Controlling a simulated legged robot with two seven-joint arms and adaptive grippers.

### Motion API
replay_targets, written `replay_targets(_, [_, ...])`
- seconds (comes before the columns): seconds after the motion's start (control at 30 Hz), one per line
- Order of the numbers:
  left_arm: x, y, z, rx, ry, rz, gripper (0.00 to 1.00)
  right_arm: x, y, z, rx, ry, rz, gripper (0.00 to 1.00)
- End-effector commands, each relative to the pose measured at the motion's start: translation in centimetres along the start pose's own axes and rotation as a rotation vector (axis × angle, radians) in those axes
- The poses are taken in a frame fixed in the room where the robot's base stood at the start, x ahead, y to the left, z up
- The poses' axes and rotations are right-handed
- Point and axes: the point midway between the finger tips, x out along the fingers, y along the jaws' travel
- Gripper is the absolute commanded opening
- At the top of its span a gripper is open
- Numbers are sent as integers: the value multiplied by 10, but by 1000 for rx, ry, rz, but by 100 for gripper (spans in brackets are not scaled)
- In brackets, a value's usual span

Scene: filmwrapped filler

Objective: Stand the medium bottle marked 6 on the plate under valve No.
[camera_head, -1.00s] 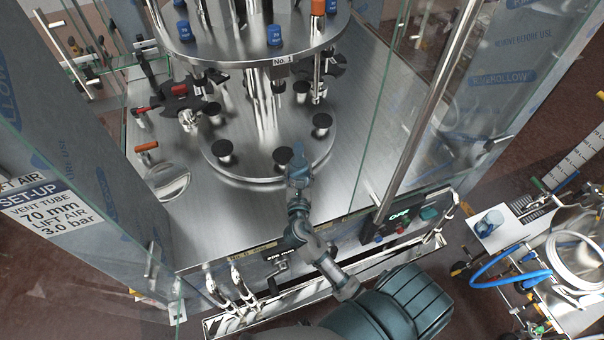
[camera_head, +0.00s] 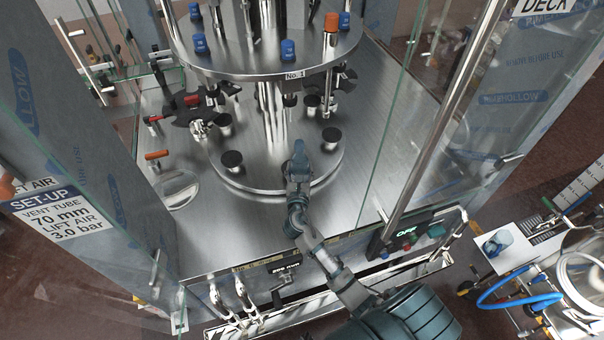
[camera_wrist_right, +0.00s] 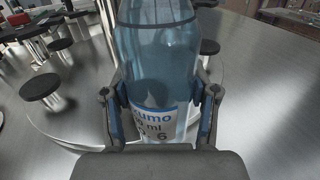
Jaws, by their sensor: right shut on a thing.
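My right gripper (camera_head: 297,170) is shut on a clear blue bottle (camera_wrist_right: 158,62) at the front edge of the round steel turntable (camera_head: 225,180). In the right wrist view its label shows "umo", "ml" and a 6; the gripper (camera_wrist_right: 158,115) has a finger on each side. The bottle's base is hidden, so I cannot tell whether it touches anything. A "No. 1" tag (camera_head: 294,75) hangs on the upper disc's rim, above the bottle. Black round plates (camera_head: 232,159) (camera_head: 331,136) stand to the left and right. No plate shows directly beneath the bottle. My left gripper is out of view.
The upper steel disc (camera_head: 250,65) with blue-capped valves overhangs the turntable. Glass panels (camera_head: 400,130) flank the opening. Another bluish container (camera_head: 495,243) sits on a white side table (camera_head: 500,262).

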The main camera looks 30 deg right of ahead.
Motion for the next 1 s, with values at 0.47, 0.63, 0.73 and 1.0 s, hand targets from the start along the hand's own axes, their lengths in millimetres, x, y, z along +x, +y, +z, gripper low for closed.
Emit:
replay_targets(0.47, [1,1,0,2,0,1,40,35,13,0,1,-1,-1,25])
replay_targets(0.63, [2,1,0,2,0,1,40,47,18,-1,2,-1,0,25])
replay_targets(0.73, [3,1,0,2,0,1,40,54,20,-1,1,-2,0,25])
replay_targets(1.0, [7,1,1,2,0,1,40,73,27,-2,1,-1,0,25])
